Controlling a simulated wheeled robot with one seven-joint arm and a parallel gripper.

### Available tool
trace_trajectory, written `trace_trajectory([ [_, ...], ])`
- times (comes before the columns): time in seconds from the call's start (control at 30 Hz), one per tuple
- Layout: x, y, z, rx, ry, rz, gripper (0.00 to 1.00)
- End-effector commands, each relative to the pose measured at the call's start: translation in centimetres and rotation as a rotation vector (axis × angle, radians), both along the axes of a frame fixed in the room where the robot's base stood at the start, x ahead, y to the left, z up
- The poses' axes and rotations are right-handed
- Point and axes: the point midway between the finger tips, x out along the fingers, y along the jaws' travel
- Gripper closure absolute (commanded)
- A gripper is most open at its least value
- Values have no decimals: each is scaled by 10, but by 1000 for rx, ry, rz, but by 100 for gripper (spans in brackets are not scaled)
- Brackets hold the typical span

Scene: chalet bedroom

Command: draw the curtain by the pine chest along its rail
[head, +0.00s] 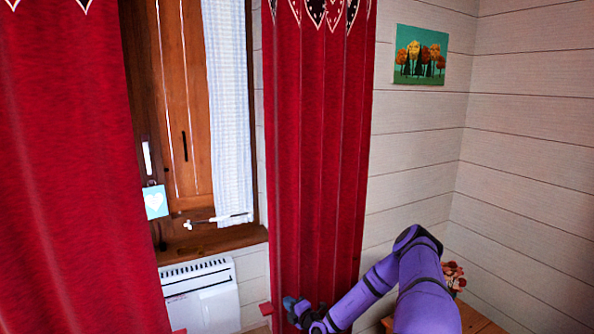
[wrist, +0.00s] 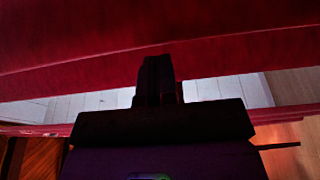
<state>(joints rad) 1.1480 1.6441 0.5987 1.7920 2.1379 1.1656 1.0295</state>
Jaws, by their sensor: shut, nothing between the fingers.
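The red curtain (head: 315,150) by the pine chest hangs in folds right of the window, with a heart-patterned top edge. A second red curtain (head: 70,170) hangs at the left. The pine chest (head: 478,322) shows only partly at the lower right, behind my arm. My gripper (head: 290,303) is at the right curtain's lower part, in front of the cloth. In the wrist view my gripper (wrist: 156,65) is dark, shut and empty, with red cloth (wrist: 230,50) right by its fingertips. I cannot tell whether they touch. The rail is out of view.
Between the curtains are a wooden window frame (head: 182,90), a pale checked curtain (head: 228,110) and a white heater (head: 200,295). Red flowers (head: 453,275) stand by my arm above the chest. A picture (head: 421,55) hangs on the plank wall.

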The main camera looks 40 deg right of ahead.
Motion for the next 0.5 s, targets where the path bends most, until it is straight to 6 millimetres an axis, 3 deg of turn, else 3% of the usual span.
trace_trajectory([
  [0.5,1,7,0,2,1,-1,100],
])
